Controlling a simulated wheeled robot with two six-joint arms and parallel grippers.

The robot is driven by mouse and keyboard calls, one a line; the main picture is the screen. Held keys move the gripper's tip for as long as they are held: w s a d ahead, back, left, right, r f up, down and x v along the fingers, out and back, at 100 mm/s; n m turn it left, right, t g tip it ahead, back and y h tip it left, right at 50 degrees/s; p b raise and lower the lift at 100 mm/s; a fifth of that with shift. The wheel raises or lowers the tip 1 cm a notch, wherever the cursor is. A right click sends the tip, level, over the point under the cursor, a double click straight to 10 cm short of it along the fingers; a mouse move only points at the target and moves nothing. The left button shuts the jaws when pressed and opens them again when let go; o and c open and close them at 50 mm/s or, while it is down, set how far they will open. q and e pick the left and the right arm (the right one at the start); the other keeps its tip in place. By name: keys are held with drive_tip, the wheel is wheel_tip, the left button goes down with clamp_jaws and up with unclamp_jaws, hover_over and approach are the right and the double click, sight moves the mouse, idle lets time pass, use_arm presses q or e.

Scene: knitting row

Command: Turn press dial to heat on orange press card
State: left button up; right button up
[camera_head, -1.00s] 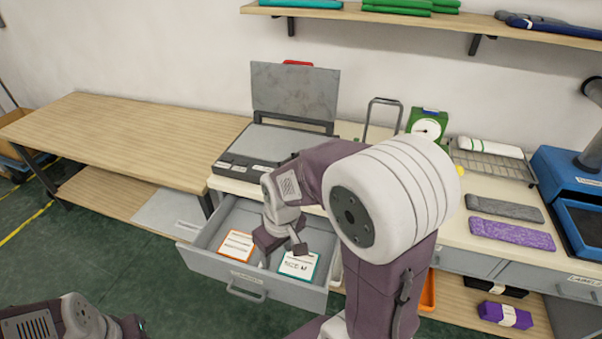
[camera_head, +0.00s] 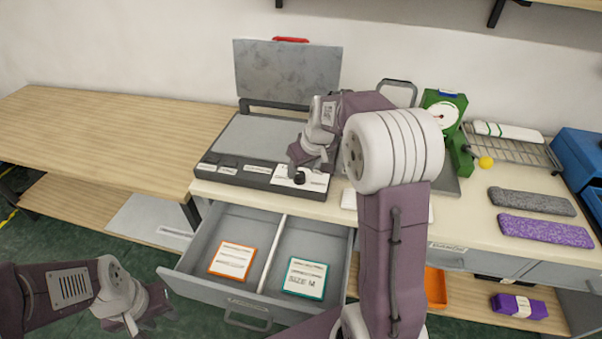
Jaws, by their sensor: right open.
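The grey press (camera_head: 250,138) stands on the bench with its lid (camera_head: 287,72) raised. Its black dial (camera_head: 299,178) sits on a white panel at the front right corner. My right gripper (camera_head: 307,165) is open, pointing down just above the dial; whether it touches the dial is hard to tell. The orange-edged press card (camera_head: 233,260) lies in the left compartment of the open drawer (camera_head: 250,302), its print too small to read. A teal-edged card (camera_head: 305,278) marked "SIZE M" lies in the right compartment. My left gripper (camera_head: 137,322) is low at the left front; its jaws are unclear.
A green dial device (camera_head: 443,112) and a wire rack (camera_head: 510,148) stand at the back right. A grey bar (camera_head: 532,201) and a purple bar (camera_head: 545,229) lie on the bench at right. The wooden table (camera_head: 105,130) at left is clear.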

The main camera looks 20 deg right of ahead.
drive_tip(key=shift+x, duration=1.05)
drive_tip(key=shift+s+a+f, duration=0.1)
drive_tip(key=shift+s+f, duration=0.05)
clamp_jaws()
